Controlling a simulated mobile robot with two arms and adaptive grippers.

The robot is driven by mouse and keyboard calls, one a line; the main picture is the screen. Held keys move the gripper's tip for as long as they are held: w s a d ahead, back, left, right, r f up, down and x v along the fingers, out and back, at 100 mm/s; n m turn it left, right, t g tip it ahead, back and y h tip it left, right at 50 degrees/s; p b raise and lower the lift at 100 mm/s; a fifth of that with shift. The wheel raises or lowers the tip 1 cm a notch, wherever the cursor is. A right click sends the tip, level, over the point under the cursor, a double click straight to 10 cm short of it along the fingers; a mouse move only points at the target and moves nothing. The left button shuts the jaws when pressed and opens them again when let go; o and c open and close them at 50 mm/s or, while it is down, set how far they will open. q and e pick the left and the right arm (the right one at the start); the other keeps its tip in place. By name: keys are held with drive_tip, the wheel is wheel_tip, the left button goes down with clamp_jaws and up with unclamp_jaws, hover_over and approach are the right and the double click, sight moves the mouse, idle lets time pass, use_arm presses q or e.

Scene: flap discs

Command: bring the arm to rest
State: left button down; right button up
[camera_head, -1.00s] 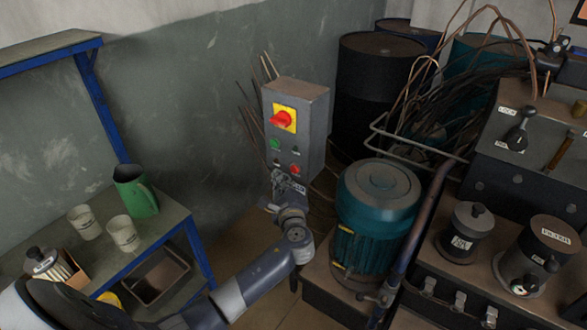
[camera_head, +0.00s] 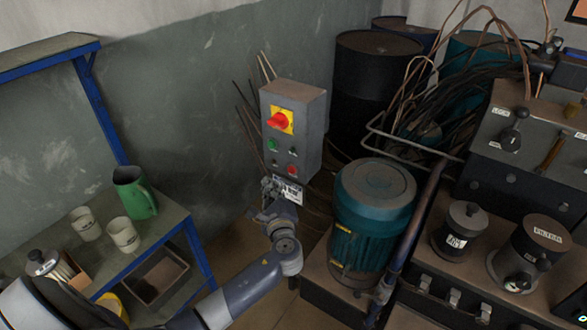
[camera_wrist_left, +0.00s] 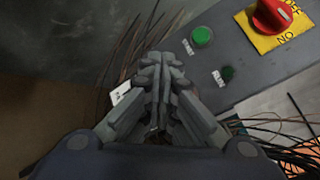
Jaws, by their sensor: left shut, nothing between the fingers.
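My left gripper (camera_head: 272,187) is in front of the lower part of the grey control box (camera_head: 312,135). In the left wrist view the left gripper (camera_wrist_left: 160,65) has its fingers together with nothing between them. The box carries a red rotary switch on a yellow plate (camera_head: 281,120), a green button (camera_head: 272,145) and a red button (camera_head: 292,170). In the left wrist view the green button (camera_wrist_left: 202,37) lies just beyond the fingertips, beside a dark button marked RUN (camera_wrist_left: 228,73). I cannot tell whether the fingers touch the box. My right gripper is not in view.
A teal motor (camera_head: 372,215) stands right of the arm. A bench (camera_head: 165,235) with a green jug (camera_head: 134,192) and two cups is at the left. A dark machine (camera_head: 480,270) with canisters fills the right. Thin rods and cables surround the box.

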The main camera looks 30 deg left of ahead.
use_arm(q)
drive_tip(key=s+d+f+n+g+h, duration=0.15)
drive_tip(key=s+f, duration=0.35)
drive_tip(key=f, duration=0.6)
drive_tip(key=s+d+f+n+g+h, duration=0.1)
drive_tip(key=s+d+f+g+h, duration=0.3)
drive_tip(key=f, duration=0.7)
drive_tip(key=s+a+f+n+g+h, duration=0.1)
drive_tip(key=s+f+n, duration=0.1)
drive_tip(key=s+f, duration=0.65)
drive_tip(key=s+d+f+n+g+h, duration=0.1)
drive_tip(key=s+d+f+n, duration=0.2)
drive_tip(key=s+f, duration=0.4)
drive_tip(key=s+d+f+n+g+h, duration=0.2)
drive_tip(key=s+f, duration=0.5)
drive_tip(key=s, duration=0.8)
drive_tip(key=s+d+f+n+g+h, duration=0.1)
drive_tip(key=s+d+f+n, duration=0.3)
drive_tip(key=s, duration=0.7)
wheel_tip(320, 180, down, 3)
drive_tip(key=shift+d+r+n+g+h, duration=0.1)
drive_tip(key=shift+d+n+g+h, duration=0.25)
drive_tip(key=shift+n+g, duration=0.55)
